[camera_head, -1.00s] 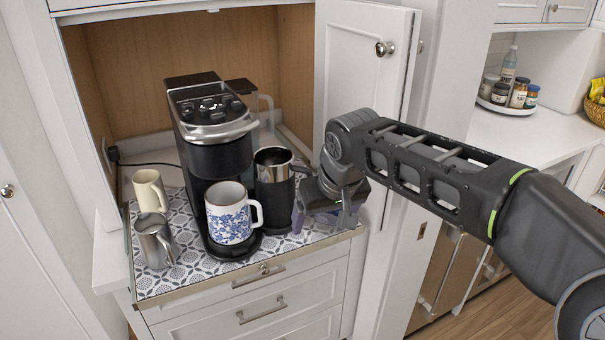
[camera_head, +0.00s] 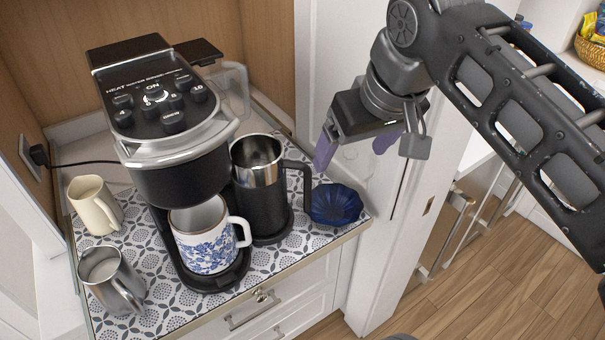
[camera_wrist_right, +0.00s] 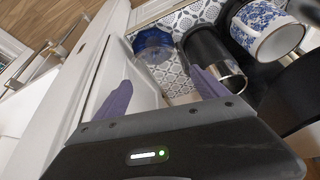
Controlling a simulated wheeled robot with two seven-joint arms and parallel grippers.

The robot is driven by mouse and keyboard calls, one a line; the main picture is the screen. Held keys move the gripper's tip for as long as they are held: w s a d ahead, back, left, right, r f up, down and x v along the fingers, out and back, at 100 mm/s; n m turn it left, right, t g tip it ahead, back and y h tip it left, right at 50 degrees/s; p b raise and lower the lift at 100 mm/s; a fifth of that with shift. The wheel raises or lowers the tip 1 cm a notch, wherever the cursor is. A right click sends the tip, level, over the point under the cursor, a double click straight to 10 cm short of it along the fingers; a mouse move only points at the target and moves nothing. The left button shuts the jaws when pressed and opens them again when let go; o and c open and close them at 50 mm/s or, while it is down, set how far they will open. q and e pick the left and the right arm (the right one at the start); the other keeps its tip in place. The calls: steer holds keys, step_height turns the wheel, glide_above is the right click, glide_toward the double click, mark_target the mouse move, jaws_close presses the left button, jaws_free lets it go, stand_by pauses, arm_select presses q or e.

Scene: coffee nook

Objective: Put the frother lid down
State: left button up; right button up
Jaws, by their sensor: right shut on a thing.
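My right gripper (camera_head: 357,150) is up in the air in front of the cabinet door, right of the counter. Its purple fingers are apart, and I take it as shut on the frother lid, though I cannot make the lid out between them. The fingers also show in the right wrist view (camera_wrist_right: 160,92). The black frother (camera_head: 262,190) with a steel rim stands upright on the patterned counter, its top open, its handle to the right. It shows in the right wrist view (camera_wrist_right: 212,62). My left gripper is not in view.
A dark blue fluted bowl (camera_head: 335,204) sits at the counter's right corner. The coffee machine (camera_head: 160,110) holds a blue-flowered mug (camera_head: 206,250). A cream jug (camera_head: 95,205) and steel pitcher (camera_head: 110,280) stand left. The open cabinet door (camera_head: 345,60) is behind my gripper.

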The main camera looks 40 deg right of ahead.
steer(key=w+d+p, duration=0.1)
steer(key=w+d, duration=0.1)
steer(key=w, duration=0.7)
steer(key=w+d+p, duration=0.2)
steer(key=w, duration=0.7)
steer(key=f, duration=1.4)
steer(key=shift+s, duration=0.25)
steer(key=shift+f, duration=0.15)
step_height(320, 180, down, 4)
steer(key=shift+r, duration=0.25)
steer(key=shift+f, duration=0.2)
